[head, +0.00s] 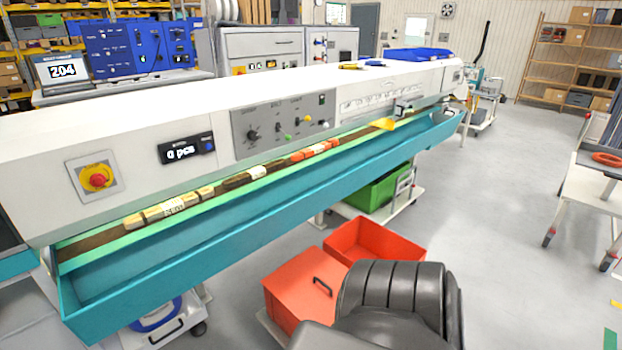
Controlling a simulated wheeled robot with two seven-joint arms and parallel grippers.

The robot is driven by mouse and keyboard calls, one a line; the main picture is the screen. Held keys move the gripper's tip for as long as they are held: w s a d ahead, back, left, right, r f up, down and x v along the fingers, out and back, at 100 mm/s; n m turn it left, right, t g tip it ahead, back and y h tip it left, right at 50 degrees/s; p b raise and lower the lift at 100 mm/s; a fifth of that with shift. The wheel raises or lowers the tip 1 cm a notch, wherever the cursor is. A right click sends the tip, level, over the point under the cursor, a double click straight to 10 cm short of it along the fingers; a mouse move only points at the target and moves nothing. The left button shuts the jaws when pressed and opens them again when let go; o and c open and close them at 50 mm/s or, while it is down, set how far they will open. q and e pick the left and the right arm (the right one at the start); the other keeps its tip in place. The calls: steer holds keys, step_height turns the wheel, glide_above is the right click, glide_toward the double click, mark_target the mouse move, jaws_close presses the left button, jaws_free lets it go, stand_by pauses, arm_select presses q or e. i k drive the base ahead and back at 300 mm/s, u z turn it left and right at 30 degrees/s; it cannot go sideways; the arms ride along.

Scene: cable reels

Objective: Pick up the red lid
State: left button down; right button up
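A red lid (295,279) with a black handle (322,287) lies at the lower middle of the head view, with its flat top facing up. It seems to cover a red crate, whose front side shows below it. An open red crate (375,240) stands right behind it. Neither of my grippers is in view.
A long white machine with a teal trough (220,250) runs across the left and middle. A green crate (380,188) sits on a low cart behind the red crates. A white table (595,185) stands at the right. The grey floor between is clear.

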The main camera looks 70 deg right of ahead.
mark_target(308, 285)
steer(key=z, duration=0.45)
steer(key=i, duration=0.8)
steer(key=z, duration=1.1)
steer(key=i, duration=0.4)
steer(key=z, duration=0.35)
